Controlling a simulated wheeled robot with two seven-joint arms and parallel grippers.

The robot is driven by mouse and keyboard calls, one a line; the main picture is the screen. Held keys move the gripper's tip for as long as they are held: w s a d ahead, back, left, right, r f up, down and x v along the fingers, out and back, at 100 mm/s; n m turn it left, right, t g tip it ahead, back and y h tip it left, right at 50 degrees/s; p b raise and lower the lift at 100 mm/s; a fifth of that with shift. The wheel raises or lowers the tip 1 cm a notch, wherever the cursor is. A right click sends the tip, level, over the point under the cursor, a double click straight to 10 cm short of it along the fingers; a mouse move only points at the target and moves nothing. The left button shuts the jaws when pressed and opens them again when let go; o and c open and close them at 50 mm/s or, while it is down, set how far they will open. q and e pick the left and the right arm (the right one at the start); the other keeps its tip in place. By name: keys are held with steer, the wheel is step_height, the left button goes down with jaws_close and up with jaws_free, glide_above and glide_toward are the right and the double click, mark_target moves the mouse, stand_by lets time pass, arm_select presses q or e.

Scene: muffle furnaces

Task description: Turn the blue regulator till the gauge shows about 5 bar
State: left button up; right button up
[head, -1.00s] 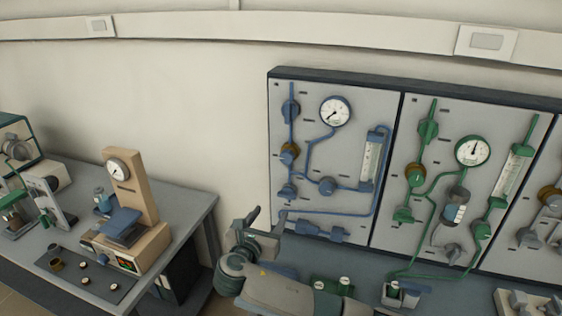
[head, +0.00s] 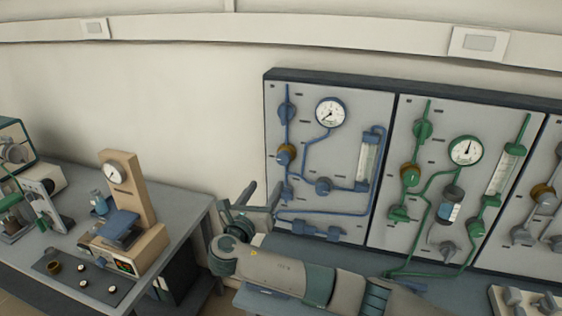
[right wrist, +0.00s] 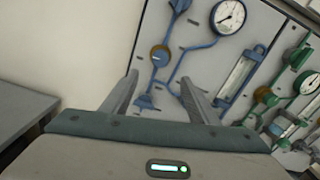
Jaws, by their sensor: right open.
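The blue regulator (head: 286,153), a blue knob with a brass-coloured collar, is on the left side of the blue-piped panel. It also shows in the right wrist view (right wrist: 160,55), beyond the fingertips and roughly between them. The round white gauge (head: 331,113) sits above and right of it, its needle pointing to the lower left, near the scale's low end; it shows in the right wrist view (right wrist: 228,17) too. My right gripper (head: 263,191) is open and empty, below and left of the regulator and apart from it. My left gripper is not in view.
Blue valves (head: 286,112) and a flow tube (head: 367,160) share the panel. A green-piped panel (head: 386,240) stands to the right. A grey table (head: 190,205) with instruments is at left. The wall left of the panel is bare.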

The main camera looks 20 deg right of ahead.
mark_target(282, 160)
steer(key=p+x, duration=0.4)
steer(key=x, duration=0.9)
steer(key=shift+w+d, duration=0.25)
steer(key=shift+x, duration=0.85)
steer(key=c, duration=1)
